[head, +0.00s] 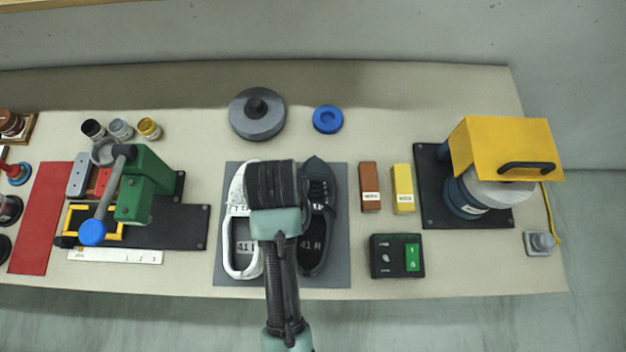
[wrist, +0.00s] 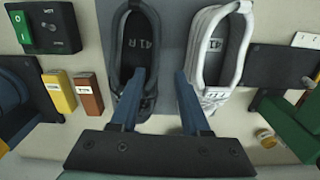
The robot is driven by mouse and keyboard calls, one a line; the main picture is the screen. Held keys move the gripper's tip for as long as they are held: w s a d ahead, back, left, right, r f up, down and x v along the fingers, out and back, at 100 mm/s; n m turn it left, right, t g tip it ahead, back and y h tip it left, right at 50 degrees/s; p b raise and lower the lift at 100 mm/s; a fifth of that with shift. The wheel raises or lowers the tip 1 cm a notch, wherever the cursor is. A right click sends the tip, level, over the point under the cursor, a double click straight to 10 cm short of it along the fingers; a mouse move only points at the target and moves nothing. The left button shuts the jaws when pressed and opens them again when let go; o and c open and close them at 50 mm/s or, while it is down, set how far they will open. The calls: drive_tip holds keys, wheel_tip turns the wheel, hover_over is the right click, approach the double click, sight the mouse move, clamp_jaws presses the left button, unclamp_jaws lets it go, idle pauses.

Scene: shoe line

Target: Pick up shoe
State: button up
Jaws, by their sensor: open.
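A white shoe (head: 238,262) and a black shoe (head: 318,250) lie side by side on a grey mat (head: 338,275), toes toward the back of the bench. Both have insoles marked 41; the black one reads 41 R. My arm and wrist cover the strip between them in the head view. In the wrist view my gripper (wrist: 160,72) is open and empty, with mat showing between its fingers. One finger overlaps the inner side of the black shoe (wrist: 124,60); the other is by the inner edge of the white shoe (wrist: 238,50). Contact and fingertip height cannot be told.
A green press (head: 148,180) with a blue-knobbed lever stands left. Brown (head: 370,188) and yellow (head: 402,188) blocks and a switch box (head: 396,256) are right, before a yellow-guarded machine (head: 505,150). A grey disc (head: 257,118) and blue ring (head: 328,119) lie behind.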

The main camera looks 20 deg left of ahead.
drive_tip(key=f, duration=0.3)
drive_tip(key=f+p, duration=0.1)
drive_tip(key=f, duration=0.6)
drive_tip(key=shift+w+p, duration=0.35)
drive_tip(key=shift+c, duration=0.3)
clamp_jaws()
idle(0.7)
